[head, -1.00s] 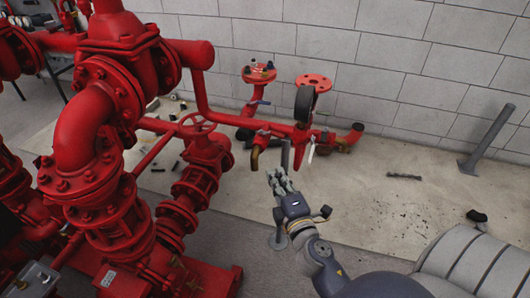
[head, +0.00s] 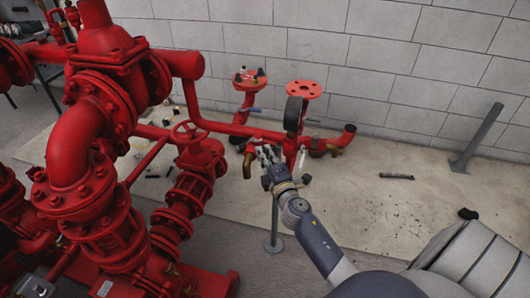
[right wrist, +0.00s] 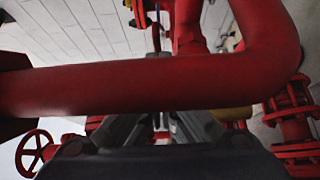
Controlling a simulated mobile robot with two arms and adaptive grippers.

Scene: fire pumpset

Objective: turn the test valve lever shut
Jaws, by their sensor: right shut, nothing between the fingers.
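The red test pipe (head: 225,128) runs level in front of the block wall. I cannot tell for sure which is the test valve lever. My right gripper (head: 266,152) is shut and empty, just left of the pale lever, by the pipe. In the right wrist view a red pipe (right wrist: 140,88) crosses close in front and partly hides the gripper (right wrist: 160,128). My left gripper is out of view.
A brass elbow (head: 248,163) hangs near the gripper. A grey support post (head: 273,225) stands below. The floor to the right is mostly clear, with a leaning grey post (head: 476,140).

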